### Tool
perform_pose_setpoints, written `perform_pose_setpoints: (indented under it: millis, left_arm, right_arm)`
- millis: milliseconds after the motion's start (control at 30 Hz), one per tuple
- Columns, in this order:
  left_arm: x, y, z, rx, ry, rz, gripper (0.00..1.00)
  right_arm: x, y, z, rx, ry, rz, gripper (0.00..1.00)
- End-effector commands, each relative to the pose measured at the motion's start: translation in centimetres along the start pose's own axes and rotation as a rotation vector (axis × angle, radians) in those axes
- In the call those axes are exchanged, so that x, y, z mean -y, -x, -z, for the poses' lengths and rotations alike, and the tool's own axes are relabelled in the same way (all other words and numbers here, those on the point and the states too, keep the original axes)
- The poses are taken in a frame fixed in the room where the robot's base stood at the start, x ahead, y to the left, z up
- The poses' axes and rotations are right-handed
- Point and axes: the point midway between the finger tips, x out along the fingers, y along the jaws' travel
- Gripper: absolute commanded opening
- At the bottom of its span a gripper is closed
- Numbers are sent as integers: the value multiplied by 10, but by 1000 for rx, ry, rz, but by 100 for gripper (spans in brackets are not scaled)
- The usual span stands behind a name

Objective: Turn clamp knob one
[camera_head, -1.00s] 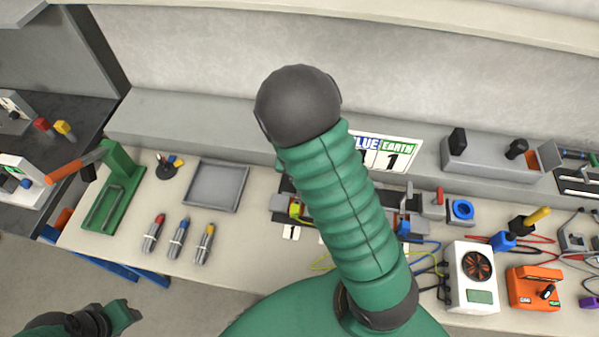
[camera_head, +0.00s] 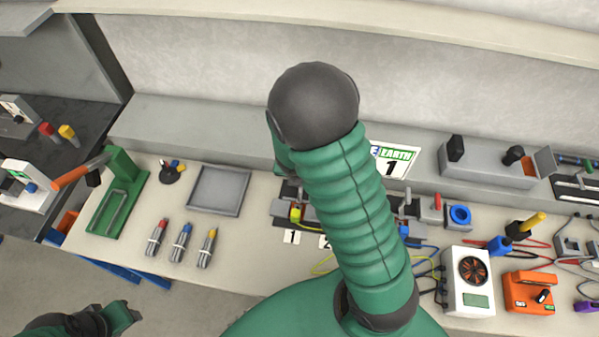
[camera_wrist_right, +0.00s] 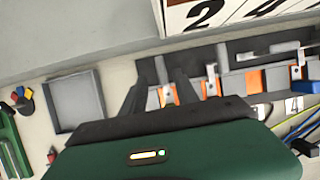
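The clamp strip (camera_head: 279,208) lies on the bench, partly hidden behind my right arm. Its left end shows a yellow-green piece (camera_head: 296,215) above a label "1" (camera_head: 291,237). The right wrist view shows orange blocks (camera_wrist_right: 252,81) with silver levers (camera_wrist_right: 212,80) along the strip. My right gripper (camera_wrist_right: 158,90) has two dark fingers spread apart at the strip's left end; I cannot tell whether they touch a knob. My arm hides this gripper in the head view. My left gripper (camera_head: 122,318) is low at the left, away from the bench; its finger opening is unclear.
A grey tray (camera_head: 219,190) and several coloured-tip probes (camera_head: 182,241) lie left of the strip. A green stand (camera_head: 120,195) is farther left. A white fan box (camera_head: 468,282) and an orange meter (camera_head: 529,292) stand at right among cables. A grey ledge runs behind.

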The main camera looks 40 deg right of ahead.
Motion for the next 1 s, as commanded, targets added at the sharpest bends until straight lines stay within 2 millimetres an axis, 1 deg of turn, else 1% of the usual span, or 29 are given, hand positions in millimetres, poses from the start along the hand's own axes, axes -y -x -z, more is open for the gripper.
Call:
perform_pose_setpoints:
  millis: [33,100,200,300,400,500,567,1000]
  left_arm:
    - [0,20,5,-1,0,0,36]
    - [0,32,8,-1,0,0,36]
    - [0,48,12,-1,0,0,36]
    - [0,61,14,-1,0,0,36]
    - [0,68,16,-1,0,0,36]
    - [0,71,17,0,0,0,36]
    - [0,72,17,0,0,0,36]
    - [0,70,16,0,0,0,36]
  right_arm:
    - [0,26,-5,1,-3,-3,36]
    - [0,48,-5,1,-1,-3,36]
    - [-1,77,-5,2,-3,-3,36]
    - [-1,100,-4,1,-1,-2,36]
    - [-2,116,-4,1,-1,-1,36]
    - [-1,124,-3,0,-1,1,36]
    - [-1,126,-2,0,0,2,36]
    - [-1,125,-1,0,-8,1,36]
